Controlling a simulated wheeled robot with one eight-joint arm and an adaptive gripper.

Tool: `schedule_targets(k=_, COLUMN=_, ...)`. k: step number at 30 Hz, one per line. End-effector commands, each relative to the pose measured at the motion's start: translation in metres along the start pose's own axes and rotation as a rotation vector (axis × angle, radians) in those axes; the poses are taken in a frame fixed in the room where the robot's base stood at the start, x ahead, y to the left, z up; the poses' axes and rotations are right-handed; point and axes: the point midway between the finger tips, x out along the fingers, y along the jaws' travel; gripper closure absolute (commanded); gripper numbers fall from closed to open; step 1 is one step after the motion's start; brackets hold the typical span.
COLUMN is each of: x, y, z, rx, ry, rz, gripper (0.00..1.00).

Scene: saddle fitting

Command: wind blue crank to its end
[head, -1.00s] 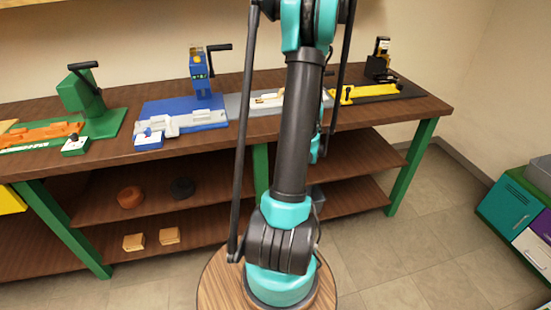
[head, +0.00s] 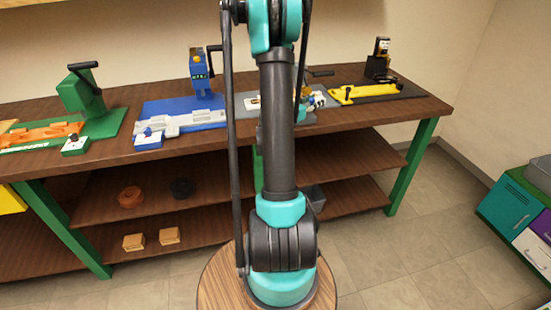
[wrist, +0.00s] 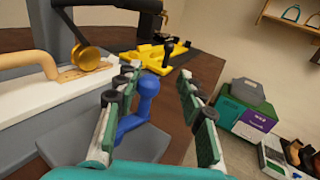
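A blue ball-topped handle (wrist: 146,92) stands on a grey plate (wrist: 140,140) in the wrist view. My gripper (wrist: 158,75) is open, its two green-padded fingers spread apart with the handle between them in the picture, nearer the left finger. I cannot tell whether a finger touches it. In the head view my gripper (head: 313,100) is low over the right end of the grey station (head: 248,104).
A yellow fixture (head: 365,92) on a black plate lies to the right; it also shows in the wrist view (wrist: 155,58). A black arm with a gold knob (wrist: 87,57) overhangs the left side near my gripper. A green station (head: 85,98) stands far left on the bench.

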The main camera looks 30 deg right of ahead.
Motion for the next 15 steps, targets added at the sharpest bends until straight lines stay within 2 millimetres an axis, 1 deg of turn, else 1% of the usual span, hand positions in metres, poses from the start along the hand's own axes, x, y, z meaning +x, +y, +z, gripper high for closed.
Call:
schedule_targets(k=7, x=-0.008, y=-0.004, z=0.0, rx=0.0, ry=0.003, rz=-0.177, gripper=0.64)
schedule_targets(k=8, x=-0.012, y=-0.004, z=0.0, rx=0.0, ry=0.004, rz=-0.187, gripper=0.64)
schedule_targets(k=9, x=-0.021, y=-0.002, z=0.0, rx=0.0, ry=0.003, rz=-0.181, gripper=0.64)
schedule_targets(k=15, x=-0.057, y=0.005, z=0.0, rx=0.0, ry=0.003, rz=-0.179, gripper=0.64)
